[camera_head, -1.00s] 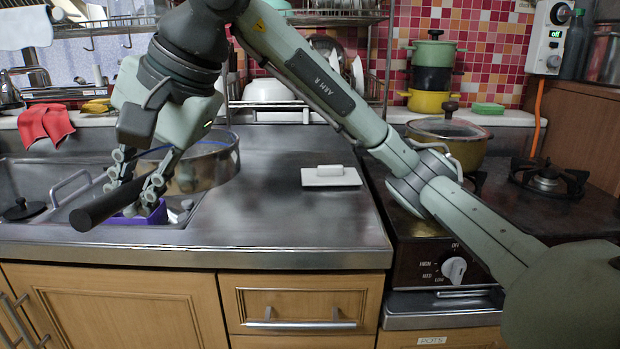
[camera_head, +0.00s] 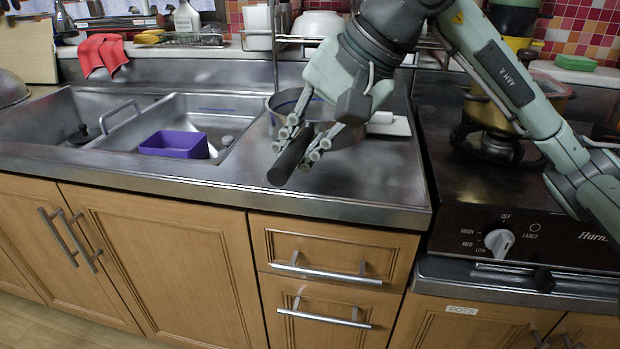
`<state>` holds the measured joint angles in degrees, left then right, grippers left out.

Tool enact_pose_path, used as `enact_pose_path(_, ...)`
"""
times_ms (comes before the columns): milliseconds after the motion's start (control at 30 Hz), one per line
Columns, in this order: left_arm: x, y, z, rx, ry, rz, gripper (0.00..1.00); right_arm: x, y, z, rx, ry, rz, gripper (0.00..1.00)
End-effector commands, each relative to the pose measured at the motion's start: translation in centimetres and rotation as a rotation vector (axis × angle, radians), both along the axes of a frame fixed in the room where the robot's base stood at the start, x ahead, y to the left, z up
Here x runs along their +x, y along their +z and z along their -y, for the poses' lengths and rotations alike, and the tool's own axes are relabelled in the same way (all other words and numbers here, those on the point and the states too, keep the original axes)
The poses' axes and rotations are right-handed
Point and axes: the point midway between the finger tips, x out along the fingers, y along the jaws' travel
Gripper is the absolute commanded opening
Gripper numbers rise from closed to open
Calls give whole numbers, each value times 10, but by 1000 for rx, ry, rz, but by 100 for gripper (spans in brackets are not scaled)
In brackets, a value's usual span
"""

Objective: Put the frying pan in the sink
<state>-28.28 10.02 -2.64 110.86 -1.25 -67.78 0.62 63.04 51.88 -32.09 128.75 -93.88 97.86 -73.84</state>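The frying pan (camera_head: 272,124) is a round grey metal pan with a dark handle (camera_head: 288,158). It appears over the counter just right of the sink, with its middle largely hidden behind my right gripper. My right gripper (camera_head: 308,144) is shut around the dark handle, whose end points toward the front edge. I cannot tell how high the pan is above the counter. The sink (camera_head: 118,122) is a steel double basin at left. My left gripper is not in view.
A purple container (camera_head: 174,145) and a black knobbed item (camera_head: 82,133) are in the sink. A white board (camera_head: 398,127) lies behind my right gripper. The stove (camera_head: 470,205) with a yellow pot (camera_head: 556,100) stands at right. Red cloth (camera_head: 102,54) hangs behind the sink.

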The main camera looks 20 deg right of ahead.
Motion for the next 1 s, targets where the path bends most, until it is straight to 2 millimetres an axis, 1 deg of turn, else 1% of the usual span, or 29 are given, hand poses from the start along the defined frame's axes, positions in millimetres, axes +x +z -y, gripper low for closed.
enact_pose_path(33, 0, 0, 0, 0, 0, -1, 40, -1, -5, 8, 0, -3, -1, 0)
enact_pose_path(167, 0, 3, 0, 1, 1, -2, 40, -4, -10, 17, 0, 0, 2, 0)
enact_pose_path(267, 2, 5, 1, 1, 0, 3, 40, -4, -19, 19, 1, 1, 0, 0)
enact_pose_path(400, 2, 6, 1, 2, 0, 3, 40, -5, -41, 19, -1, 1, -1, 0)
enact_pose_path(500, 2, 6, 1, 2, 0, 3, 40, -4, -49, 18, 1, 1, 2, 0)
enact_pose_path(867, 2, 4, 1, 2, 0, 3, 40, -4, -52, 18, 1, 1, 3, 0)
enact_pose_path(933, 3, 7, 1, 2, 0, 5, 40, -4, -53, 18, 2, 1, 4, 0)
enact_pose_path(967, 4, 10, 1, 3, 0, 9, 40, -4, -53, 18, 1, 1, 0, 16)
enact_pose_path(1000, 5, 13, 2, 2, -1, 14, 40, -4, -53, 18, 1, 1, 0, 21)
